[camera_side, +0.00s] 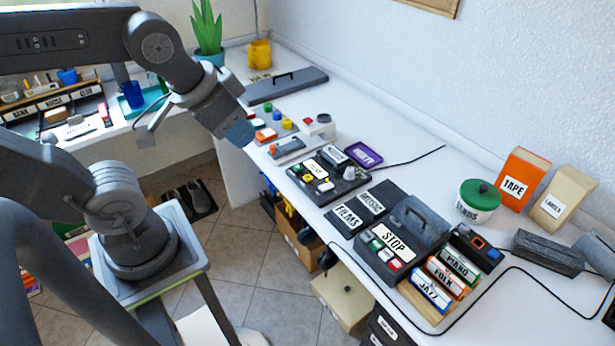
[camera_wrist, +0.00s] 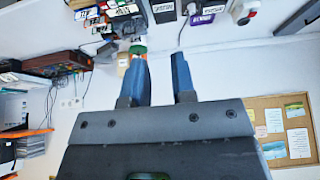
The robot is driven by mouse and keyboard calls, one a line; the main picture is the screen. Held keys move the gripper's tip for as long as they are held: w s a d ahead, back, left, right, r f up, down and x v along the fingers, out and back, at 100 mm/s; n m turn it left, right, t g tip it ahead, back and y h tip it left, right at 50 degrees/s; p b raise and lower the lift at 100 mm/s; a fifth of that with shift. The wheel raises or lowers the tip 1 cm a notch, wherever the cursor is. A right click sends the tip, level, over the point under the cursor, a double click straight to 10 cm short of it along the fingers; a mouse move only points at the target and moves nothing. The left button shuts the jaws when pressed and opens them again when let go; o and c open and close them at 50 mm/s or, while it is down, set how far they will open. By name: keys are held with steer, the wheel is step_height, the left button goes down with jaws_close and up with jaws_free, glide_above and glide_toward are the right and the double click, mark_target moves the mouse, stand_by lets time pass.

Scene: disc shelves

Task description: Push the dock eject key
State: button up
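My gripper (camera_side: 240,132) is raised left of the white desk, with empty air around its blue fingers. In the wrist view its two fingers (camera_wrist: 160,58) stand apart with nothing between them. A black device (camera_side: 330,187) with several coloured buttons and white labels lies on the desk. Nearer the camera is a dark player (camera_side: 372,262) with a STOP label and a row of small green, white and red keys. A small black box (camera_side: 462,242) with blue and orange squares stands right of it. No legible label shows which key is the dock eject key.
Labelled cases in a wooden rack (camera_side: 432,318), a green-lidded tin (camera_side: 478,201) and an orange TAPE box (camera_side: 524,178) stand on the right. A grey remote-like block (camera_side: 292,148) and small coloured pieces lie near the gripper. A black cable crosses the desk's right side.

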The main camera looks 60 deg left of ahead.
jaws_close()
stand_by(1.4)
